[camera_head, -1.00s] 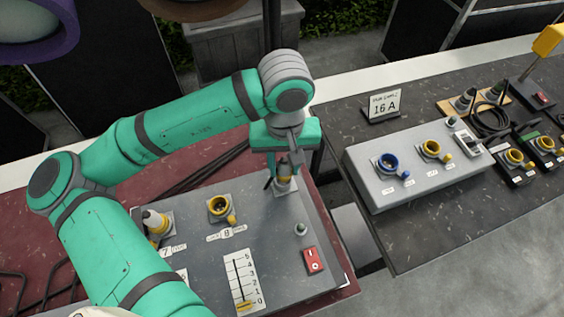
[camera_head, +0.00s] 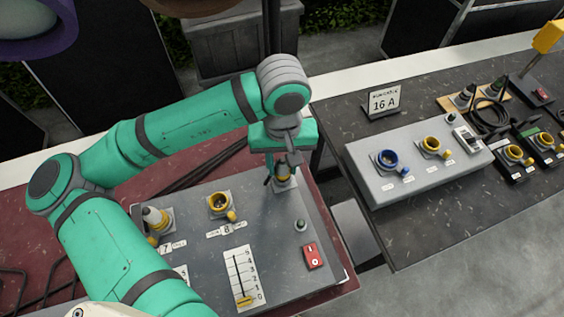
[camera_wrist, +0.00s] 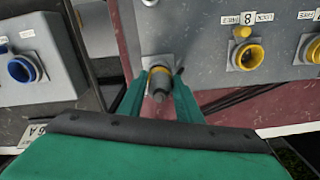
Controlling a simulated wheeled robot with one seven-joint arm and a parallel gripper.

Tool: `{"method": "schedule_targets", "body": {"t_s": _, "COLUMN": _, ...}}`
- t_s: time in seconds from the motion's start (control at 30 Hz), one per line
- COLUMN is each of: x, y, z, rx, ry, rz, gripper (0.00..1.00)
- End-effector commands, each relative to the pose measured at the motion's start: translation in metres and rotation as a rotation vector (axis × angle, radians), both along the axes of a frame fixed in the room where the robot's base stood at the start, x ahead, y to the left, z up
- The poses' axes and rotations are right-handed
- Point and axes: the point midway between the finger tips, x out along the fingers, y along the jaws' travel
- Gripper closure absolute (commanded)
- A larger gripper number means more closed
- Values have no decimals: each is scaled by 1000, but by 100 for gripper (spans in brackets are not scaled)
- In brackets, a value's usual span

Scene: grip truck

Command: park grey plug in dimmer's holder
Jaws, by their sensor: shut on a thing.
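The grey plug (camera_wrist: 158,85) is upright between my gripper's fingers, with a yellow ring around its far part. My gripper (camera_head: 284,167) is shut on it, over the square plate of the holder (camera_head: 284,185) at the back right of the dimmer (camera_head: 262,210). The plug's lower end is at this holder, which the wrist view also shows just past the plug. How deep it sits is hidden by the plug and fingers.
Another plug (camera_head: 155,218) stands at the dimmer's left, beside yellow socket 8 (camera_head: 219,204). A slider (camera_head: 244,278) and red switch (camera_head: 314,256) lie in front. A grey box (camera_head: 420,168) with blue and yellow sockets stands on the right table, across a gap.

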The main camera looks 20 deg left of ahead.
Motion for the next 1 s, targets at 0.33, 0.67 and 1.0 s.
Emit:
{"method": "schedule_targets", "body": {"t_s": 0.33, "x": 0, "y": 0, "z": -5, "rx": -1, "ry": 0, "rz": 0, "gripper": 94}}
{"method": "schedule_targets", "body": {"t_s": 0.67, "x": 0, "y": -1, "z": -10, "rx": 0, "ry": -1, "rz": -1, "gripper": 94}}
{"method": "schedule_targets", "body": {"t_s": 1.0, "x": 0, "y": -1, "z": -14, "rx": 0, "ry": 0, "rz": -2, "gripper": 50}}
